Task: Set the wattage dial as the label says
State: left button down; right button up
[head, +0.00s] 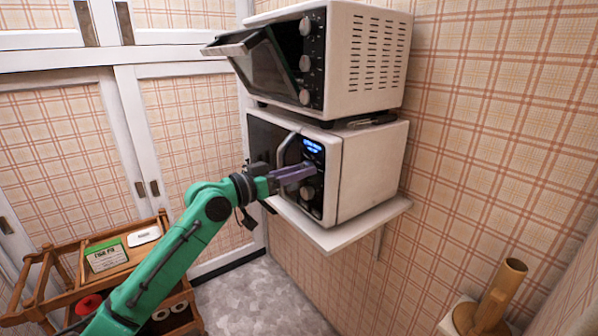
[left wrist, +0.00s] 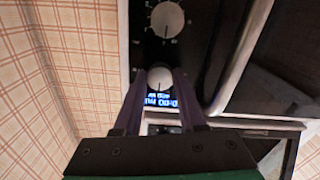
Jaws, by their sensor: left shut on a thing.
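The white microwave (head: 372,172) has a black control panel with a lit blue display (head: 313,147) and two round dials. My left gripper (head: 312,171), with purple fingers, reaches the panel and is shut on the dial just under the display. In the left wrist view, that upper dial (left wrist: 159,78) is between the fingertips, and the display (left wrist: 161,99) shows small text that is hard to read. The lower dial (head: 308,192) is free and also shows in the left wrist view (left wrist: 167,19). A green and white box (head: 106,257) with printed text lies on the wooden cart.
A toaster oven (head: 372,60) with its door tilted open stands on the microwave. The microwave sits on a white wall shelf (head: 345,235). The wooden cart (head: 62,300) also holds a white item (head: 145,236). The microwave's door handle (head: 283,148) is close to the left gripper.

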pick_arm(q)
jog(key=shift+r, duration=0.1)
jog(key=shift+r+n+p, duration=0.1)
jog(key=shift+n+p, duration=2.8)
jog(key=shift+n, duration=1.4)
jog(key=shift+c, duration=2.3)
grip_release()
